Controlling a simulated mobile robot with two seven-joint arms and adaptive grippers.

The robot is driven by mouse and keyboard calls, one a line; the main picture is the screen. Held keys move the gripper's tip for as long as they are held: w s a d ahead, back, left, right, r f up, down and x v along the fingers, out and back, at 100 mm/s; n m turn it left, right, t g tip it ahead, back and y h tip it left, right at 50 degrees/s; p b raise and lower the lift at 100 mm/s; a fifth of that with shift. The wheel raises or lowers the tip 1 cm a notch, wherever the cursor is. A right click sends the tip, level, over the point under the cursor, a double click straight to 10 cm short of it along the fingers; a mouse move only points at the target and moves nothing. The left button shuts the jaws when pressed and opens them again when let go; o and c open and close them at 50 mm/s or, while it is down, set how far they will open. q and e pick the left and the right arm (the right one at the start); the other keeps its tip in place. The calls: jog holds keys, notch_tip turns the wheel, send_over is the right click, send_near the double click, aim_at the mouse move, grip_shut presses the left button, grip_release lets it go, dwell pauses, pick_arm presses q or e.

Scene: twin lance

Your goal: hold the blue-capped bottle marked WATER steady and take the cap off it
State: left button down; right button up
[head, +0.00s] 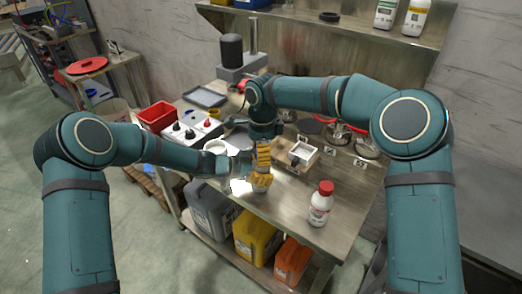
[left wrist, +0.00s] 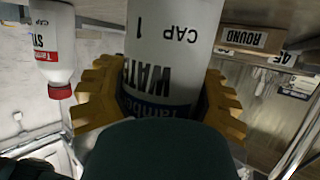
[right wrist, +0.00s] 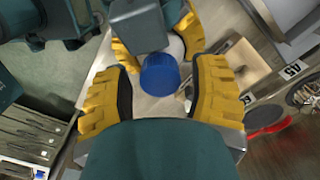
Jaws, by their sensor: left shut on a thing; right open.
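The bottle marked WATER (left wrist: 160,45) is white and fills the middle of the left wrist view, where it appears upside down. My left gripper (left wrist: 160,100) is shut on its body, with a yellow finger on each side. In the right wrist view the bottle's blue cap (right wrist: 160,74) is seen from above, on the bottle. My right gripper (right wrist: 161,90) is open, its yellow fingers standing apart on either side of the cap with gaps. In the head view my right gripper (head: 263,155) is just above my left one (head: 258,180), and they largely hide the bottle.
A red-capped white bottle (head: 320,204) stands at the bench's front right. A grey switch box (head: 193,130) and a red bin (head: 157,116) are at the left. Jugs stand on the lower shelf.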

grip_shut()
jog(key=n, duration=0.3)
dwell(0.3)
jog(key=shift+o, duration=0.9)
grip_release()
